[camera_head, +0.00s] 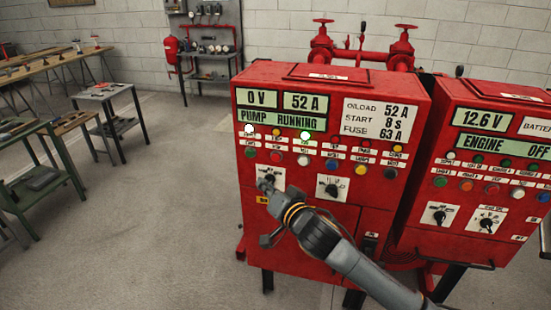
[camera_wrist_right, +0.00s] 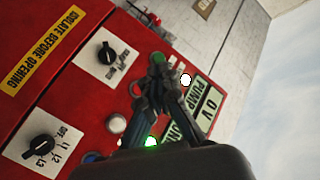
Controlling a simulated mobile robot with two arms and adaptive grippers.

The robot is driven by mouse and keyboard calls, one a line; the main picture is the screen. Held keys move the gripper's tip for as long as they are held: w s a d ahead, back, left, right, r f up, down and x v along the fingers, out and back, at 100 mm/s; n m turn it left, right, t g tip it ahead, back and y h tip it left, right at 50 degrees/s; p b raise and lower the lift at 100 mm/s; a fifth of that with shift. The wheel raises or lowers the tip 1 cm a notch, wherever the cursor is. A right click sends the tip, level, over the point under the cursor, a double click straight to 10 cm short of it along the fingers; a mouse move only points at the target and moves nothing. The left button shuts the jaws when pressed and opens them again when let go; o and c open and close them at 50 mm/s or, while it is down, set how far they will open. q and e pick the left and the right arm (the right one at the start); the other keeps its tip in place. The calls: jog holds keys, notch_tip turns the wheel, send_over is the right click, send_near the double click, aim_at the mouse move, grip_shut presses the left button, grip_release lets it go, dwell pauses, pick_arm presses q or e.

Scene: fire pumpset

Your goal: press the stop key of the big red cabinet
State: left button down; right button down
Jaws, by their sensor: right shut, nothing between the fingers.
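The big red cabinet (camera_head: 330,235) stands at centre right, its displays reading 0 V, 52 A and PUMP RUNNING. A row of keys crosses its front: green (camera_head: 250,152), red (camera_head: 276,156), white (camera_head: 304,160), blue, yellow and black. Their small labels are not readable. My right gripper (camera_head: 266,184) is shut and empty before the cabinet's left side, over the left rotary switch in the head view. In the right wrist view the closed fingertips (camera_wrist_right: 157,62) are beside the red key (camera_wrist_right: 136,90) and cover the area of the green key. Contact cannot be told. My left gripper is not in view.
Lit white (camera_wrist_right: 186,79) and green (camera_wrist_right: 151,142) lamps sit above the keys. Rotary switches (camera_wrist_right: 107,53) lie below them. A second red cabinet (camera_head: 455,185), reading ENGINE OFF, stands close on the right. Open floor (camera_head: 150,230) lies left, with workbenches beyond.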

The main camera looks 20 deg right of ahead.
aim_at(276, 157)
jog(key=shift+w+d+b, duration=0.1)
jog(key=shift+w+d, duration=0.7)
jog(key=shift+w, duration=0.4)
jog(key=shift+w+d+b, duration=0.15)
jog(key=shift+w+d, duration=0.7)
jog(key=shift+w, duration=0.4)
jog(key=shift+w+d+b, duration=0.1)
jog(key=shift+w+d, duration=0.7)
jog(key=shift+w, duration=0.4)
jog(key=shift+w+d, duration=0.25)
jog(key=shift+w, duration=0.1)
jog(key=shift+w+d, duration=0.25)
jog(key=shift+w, duration=0.1)
jog(key=shift+s+a+p, duration=0.1)
jog(key=shift+s+p, duration=0.05)
jog(key=shift+p, duration=0.15)
jog(key=shift+s+a, duration=0.35)
jog(key=shift+s, duration=0.25)
